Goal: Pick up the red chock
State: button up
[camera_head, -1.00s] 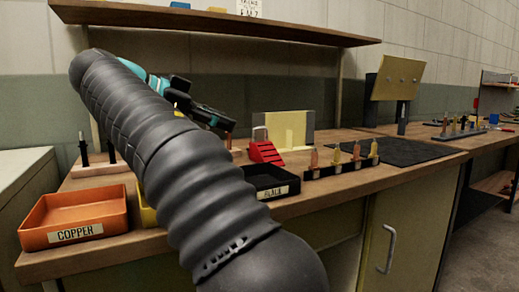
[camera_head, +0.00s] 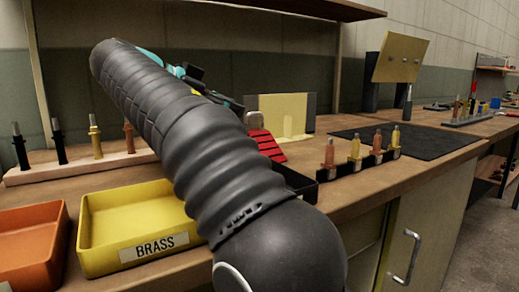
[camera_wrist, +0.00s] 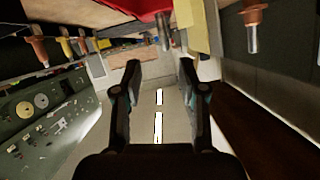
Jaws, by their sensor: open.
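The red chock (camera_head: 266,145) is a ridged wedge on the bench, in front of a pale yellow block. Its lower left is hidden behind my arm in the head view. In the wrist view a red shape (camera_wrist: 148,8), which looks like the chock, is cut off at the top edge. My gripper (camera_wrist: 159,75) is open, with nothing between its fingers, and the red shape lies beyond the fingertips. In the head view the gripper is mostly hidden behind my arm; only teal and black parts show, up and left of the chock.
A yellow BRASS tray (camera_head: 135,232) and an orange tray (camera_head: 30,245) stand at the front left. A wooden rack (camera_head: 85,165) holds upright pins behind them. A dark rack with several fasteners (camera_head: 355,160) stands right of the chock. A black mat (camera_head: 415,143) lies farther right. A shelf (camera_head: 200,12) overhangs the bench.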

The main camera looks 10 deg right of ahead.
aim_at(250, 113)
jog(key=shift+w+b+x, duration=0.15)
jog(key=shift+b+x, duration=0.1)
jog(key=shift+x, duration=1.4)
jog(key=shift+w+b+x, duration=0.15)
jog(key=shift+b+x, duration=0.05)
jog(key=shift+x, duration=1.45)
jog(key=shift+a, duration=0.1)
grip_shut()
